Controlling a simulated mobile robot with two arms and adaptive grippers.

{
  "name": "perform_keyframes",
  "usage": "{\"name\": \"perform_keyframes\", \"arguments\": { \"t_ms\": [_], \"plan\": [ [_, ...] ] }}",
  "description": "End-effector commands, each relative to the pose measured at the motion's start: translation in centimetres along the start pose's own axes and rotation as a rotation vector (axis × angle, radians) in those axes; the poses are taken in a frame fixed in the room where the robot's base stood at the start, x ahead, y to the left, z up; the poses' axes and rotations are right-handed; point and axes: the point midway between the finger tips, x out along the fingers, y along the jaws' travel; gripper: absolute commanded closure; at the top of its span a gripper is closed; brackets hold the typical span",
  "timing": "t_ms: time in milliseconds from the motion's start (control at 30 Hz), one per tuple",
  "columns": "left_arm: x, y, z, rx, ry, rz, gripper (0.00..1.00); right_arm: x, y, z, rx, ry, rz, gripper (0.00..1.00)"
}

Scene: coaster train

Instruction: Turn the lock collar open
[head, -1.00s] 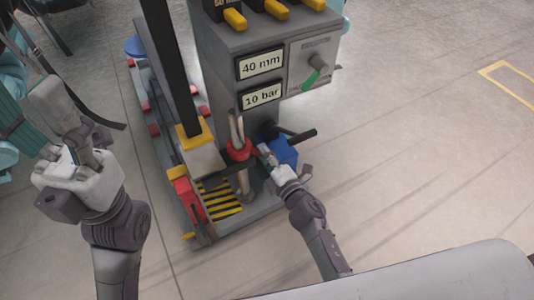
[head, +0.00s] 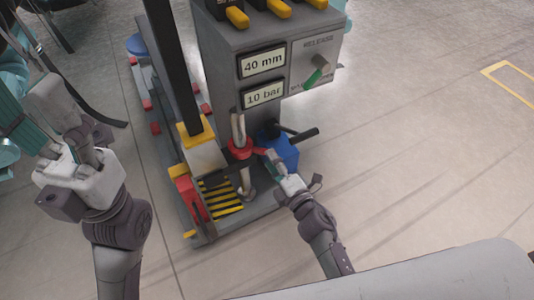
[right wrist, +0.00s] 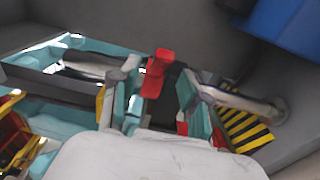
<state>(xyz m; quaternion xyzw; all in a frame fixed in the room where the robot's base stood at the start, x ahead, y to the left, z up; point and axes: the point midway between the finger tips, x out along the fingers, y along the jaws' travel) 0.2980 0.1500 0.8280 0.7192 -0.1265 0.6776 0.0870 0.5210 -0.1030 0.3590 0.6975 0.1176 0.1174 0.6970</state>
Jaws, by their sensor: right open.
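The lock collar (head: 239,149) is red and sits around an upright metal pipe on the front of the grey machine in the head view. A red lug (head: 262,151) points right from it, towards my right gripper (head: 275,163). In the right wrist view a red piece (right wrist: 157,72) stands up between and beyond the spread fingers of my right gripper (right wrist: 155,103). The gripper is open; I cannot tell whether a finger touches the red piece. My left gripper (head: 72,155) is raised at the left, away from the machine; its finger opening is unclear.
A blue block (head: 281,152) with a black handle (head: 302,136) is close behind my right gripper. Panels (head: 262,62) reading 40 mm and 10 bar are above the collar. A yellow-black striped plate (head: 221,198) lies below.

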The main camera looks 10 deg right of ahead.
Motion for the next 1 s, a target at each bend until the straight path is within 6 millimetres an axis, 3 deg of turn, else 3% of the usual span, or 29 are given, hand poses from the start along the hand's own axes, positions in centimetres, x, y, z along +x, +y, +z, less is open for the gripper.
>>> {"name": "perform_keyframes", "arguments": {
  "t_ms": [100, 333, 500, 767, 900, 967, 1000],
  "plan": [
    [0.0, 0.0, 0.0, 0.000, 0.000, 0.001, 0.48, -2.9, -0.1, 0.0, 0.000, -0.001, -0.005, 0.54],
    [0.0, 0.0, 0.0, 0.000, -0.001, 0.001, 0.48, -6.9, -0.1, 0.0, 0.001, 0.000, -0.002, 0.54],
    [0.0, 0.0, 0.1, 0.000, -0.001, 0.001, 0.48, -8.2, 0.0, 0.0, -0.001, 0.000, -0.001, 0.54],
    [0.0, 0.0, 0.1, 0.000, -0.001, 0.001, 0.48, -8.3, 0.0, 0.0, -0.001, 0.000, 0.000, 0.54],
    [0.1, 0.0, 0.0, -0.001, -0.002, 0.001, 0.48, -8.1, 1.4, -0.2, 0.030, 0.012, 0.032, 0.74],
    [0.3, 0.0, 0.0, -0.001, -0.006, -0.001, 0.48, -7.7, 4.1, -0.7, 0.092, 0.036, 0.093, 0.84],
    [0.3, 0.0, 0.0, -0.002, -0.012, -0.004, 0.48, -7.5, 6.7, -1.2, 0.155, 0.065, 0.154, 0.91]
  ]
}}
